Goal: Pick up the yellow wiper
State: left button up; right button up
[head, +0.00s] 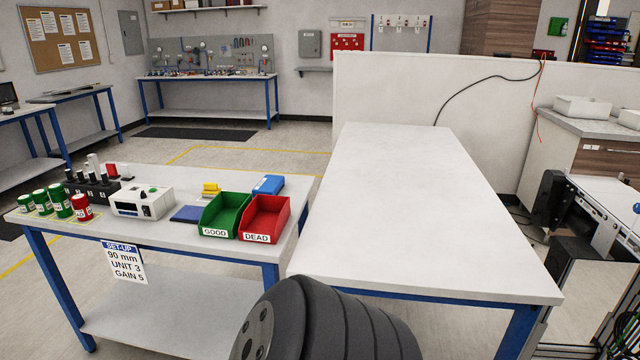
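A small yellow block-like thing (210,189), which looks like the yellow wiper, lies on the left table (165,254) just behind the green bin. It is small in the head view, and its lower part is partly hidden by the bin's rim. Neither of my grippers shows in the head view. A dark ribbed part, likely of my own arm, fills the bottom centre.
A green bin (216,228) marked GOOD and a red bin (256,230) marked DEAD stand at the table's front right. A dark blue pad (187,213), a blue box (268,184), a white meter (141,203) and several green cans stand around. The white table (420,220) is bare.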

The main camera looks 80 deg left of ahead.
aim_at(211, 190)
jog(key=u, duration=3.45)
